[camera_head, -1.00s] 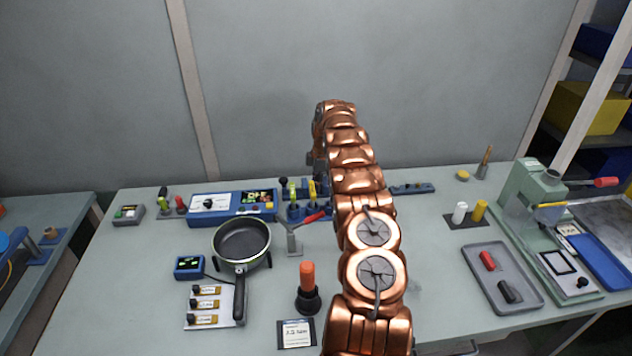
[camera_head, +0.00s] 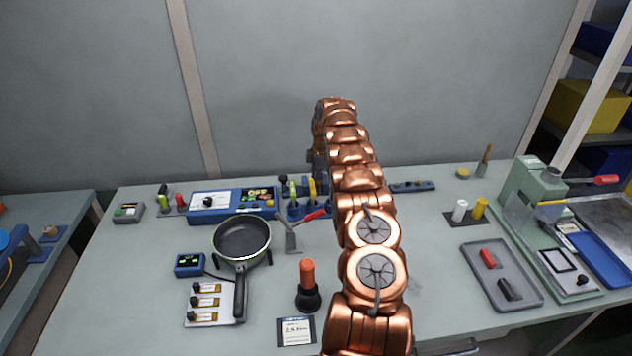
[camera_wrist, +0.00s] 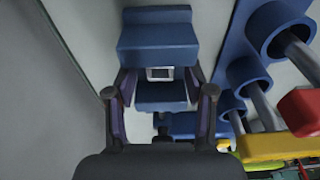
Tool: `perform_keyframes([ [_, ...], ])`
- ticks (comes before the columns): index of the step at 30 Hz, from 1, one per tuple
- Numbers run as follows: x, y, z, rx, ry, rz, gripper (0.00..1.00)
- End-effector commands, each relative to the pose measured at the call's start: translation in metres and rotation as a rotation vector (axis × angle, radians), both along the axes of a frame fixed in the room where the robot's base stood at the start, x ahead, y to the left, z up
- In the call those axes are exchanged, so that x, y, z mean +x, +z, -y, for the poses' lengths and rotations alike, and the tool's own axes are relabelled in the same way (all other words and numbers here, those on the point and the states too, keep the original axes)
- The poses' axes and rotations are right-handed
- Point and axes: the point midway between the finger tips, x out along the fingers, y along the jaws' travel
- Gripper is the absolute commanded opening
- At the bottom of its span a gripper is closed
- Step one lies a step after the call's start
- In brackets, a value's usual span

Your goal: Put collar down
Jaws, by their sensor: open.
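My gripper (camera_wrist: 160,88) is open in the wrist view, with one finger on each side of a small pale metal square piece (camera_wrist: 160,73). This piece sits at a blue stepped block (camera_wrist: 158,38); I cannot tell whether it is the collar. The fingers look close to the block's sides, but contact is not clear. No other collar can be made out. In the head view my arm reaches to the back of the bench and hides my gripper and this spot.
Blue round holders (camera_wrist: 275,30) with tool handles stand close to the right of my gripper. In the head view, a pan (camera_head: 241,240), blue control box (camera_head: 232,205) and orange-handled tool (camera_head: 307,285) are left of my arm. A grey tray (camera_head: 500,262) lies right.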

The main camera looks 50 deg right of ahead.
Motion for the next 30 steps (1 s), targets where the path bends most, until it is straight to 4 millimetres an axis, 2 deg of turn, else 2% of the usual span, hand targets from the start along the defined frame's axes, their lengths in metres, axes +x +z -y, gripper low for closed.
perform_keyframes([
  [12, -0.003, 0.051, 0.006, -0.004, 0.002, 0.005, 0.54],
  [25, -0.006, 0.072, 0.009, -0.005, 0.000, 0.004, 0.54],
  [30, -0.007, 0.091, 0.010, -0.002, 0.001, 0.002, 0.54],
])
